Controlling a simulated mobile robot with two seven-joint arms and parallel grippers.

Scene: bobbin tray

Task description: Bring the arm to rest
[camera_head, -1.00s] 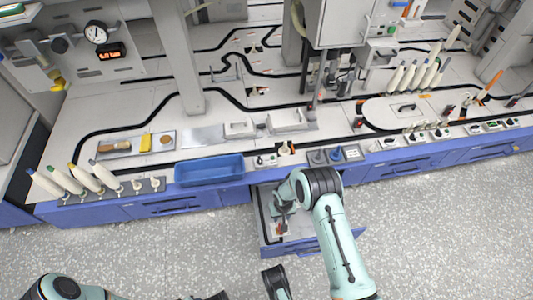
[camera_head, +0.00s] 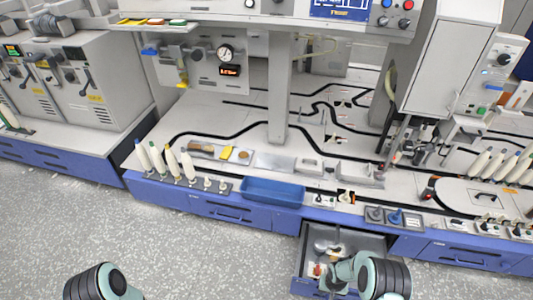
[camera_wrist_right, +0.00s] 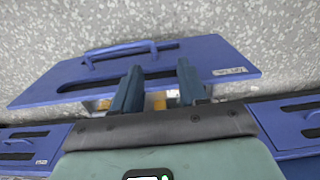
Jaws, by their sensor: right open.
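My right arm reaches in from the bottom of the head view, over the front of an open drawer (camera_head: 372,243) in the blue workbench. Its gripper (camera_head: 328,283) is partly hidden by my own arm links. In the right wrist view the right gripper (camera_wrist_right: 158,84) shows two dark blue fingers spread apart with nothing between them. The blue drawer front (camera_wrist_right: 215,62) and its handle lie beyond the fingertips. A link of my left arm shows at the lower left of the head view; the left gripper is out of frame.
The drawer holds a few small items, one red (camera_head: 316,270). Above it the bench carries a blue tray (camera_head: 272,190), several white bobbins (camera_head: 172,162) at left and a dark block with knobs (camera_head: 395,217). Speckled floor (camera_head: 150,240) is clear at left.

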